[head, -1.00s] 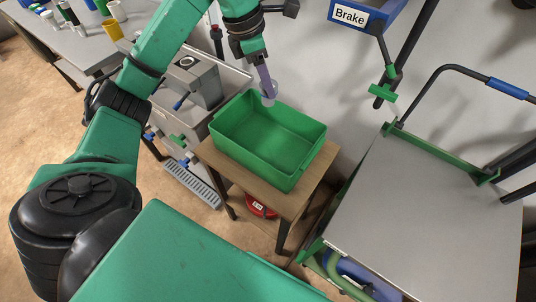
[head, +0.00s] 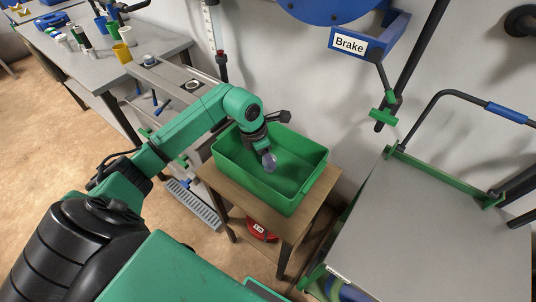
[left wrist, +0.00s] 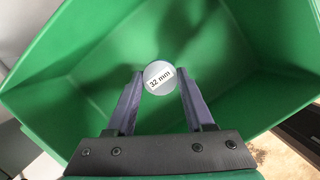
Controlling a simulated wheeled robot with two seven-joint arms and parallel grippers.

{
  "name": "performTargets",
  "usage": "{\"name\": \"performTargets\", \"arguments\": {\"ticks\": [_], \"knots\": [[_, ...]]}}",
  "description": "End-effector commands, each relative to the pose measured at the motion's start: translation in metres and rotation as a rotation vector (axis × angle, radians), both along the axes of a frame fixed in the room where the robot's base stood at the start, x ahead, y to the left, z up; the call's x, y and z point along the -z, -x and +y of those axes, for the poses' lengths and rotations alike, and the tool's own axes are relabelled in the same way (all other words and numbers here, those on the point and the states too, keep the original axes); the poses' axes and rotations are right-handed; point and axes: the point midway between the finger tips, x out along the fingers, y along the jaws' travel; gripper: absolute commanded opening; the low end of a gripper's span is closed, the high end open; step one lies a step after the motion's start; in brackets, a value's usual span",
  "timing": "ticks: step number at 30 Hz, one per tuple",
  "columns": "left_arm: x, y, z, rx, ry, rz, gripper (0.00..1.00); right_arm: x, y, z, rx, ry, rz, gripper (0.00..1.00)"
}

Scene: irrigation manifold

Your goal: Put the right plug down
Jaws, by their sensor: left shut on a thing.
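My left gripper (head: 265,150) reaches down into the green bin (head: 300,199). In the left wrist view its two fingers (left wrist: 160,95) are shut on a round grey plug (left wrist: 159,78) with a label reading "32 mm". The plug (head: 269,162) also shows in the head view, at the fingertips, inside the bin's opening. I cannot tell whether it touches the bin floor. The bin (left wrist: 230,60) surrounds the plug in the left wrist view, and no other thing shows in it. My right gripper is not in view.
The bin stands on a small wooden table (head: 219,182). A grey manifold bench (head: 180,92) is behind left, and a grey table (head: 95,66) with cups is farther left. A "Brake" sign (head: 349,44) hangs above. A grey-topped cart (head: 425,235) stands right.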

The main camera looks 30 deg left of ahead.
Motion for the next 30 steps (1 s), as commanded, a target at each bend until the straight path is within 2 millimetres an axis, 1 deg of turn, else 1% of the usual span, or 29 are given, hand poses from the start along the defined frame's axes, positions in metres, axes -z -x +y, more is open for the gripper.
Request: {"name": "performTargets", "arguments": {"ticks": [5, 8, 9, 10, 11, 19, 21, 23, 26, 30], "knots": [[-0.001, -0.001, 0.0, 0.001, 0.0, -0.002, 0.0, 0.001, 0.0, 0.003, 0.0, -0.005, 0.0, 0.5], [0.003, -0.001, 0.0, 0.001, 0.0, -0.002, 0.0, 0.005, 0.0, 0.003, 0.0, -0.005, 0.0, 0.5], [0.002, -0.001, 0.0, 0.001, 0.0, -0.002, 0.64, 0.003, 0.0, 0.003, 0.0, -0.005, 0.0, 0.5], [0.002, -0.001, 0.0, 0.001, 0.0, -0.002, 0.76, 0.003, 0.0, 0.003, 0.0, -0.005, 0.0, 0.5], [0.002, -0.001, 0.0, 0.001, 0.0, -0.002, 0.83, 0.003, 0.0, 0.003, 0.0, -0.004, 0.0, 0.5], [0.001, -0.001, 0.0, 0.001, 0.0, -0.002, 0.83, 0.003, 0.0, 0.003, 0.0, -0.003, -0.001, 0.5], [-0.003, -0.001, 0.0, 0.001, 0.001, -0.002, 0.83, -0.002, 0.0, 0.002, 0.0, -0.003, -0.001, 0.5], [-0.007, 0.0, 0.002, 0.0, 0.0, -0.004, 0.83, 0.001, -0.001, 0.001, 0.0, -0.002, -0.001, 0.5], [-0.026, 0.003, 0.006, 0.0, -0.004, -0.007, 0.83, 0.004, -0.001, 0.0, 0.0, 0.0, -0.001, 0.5], [-0.065, 0.012, 0.013, 0.0, -0.004, -0.008, 0.83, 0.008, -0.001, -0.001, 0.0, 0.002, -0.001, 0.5]]}}
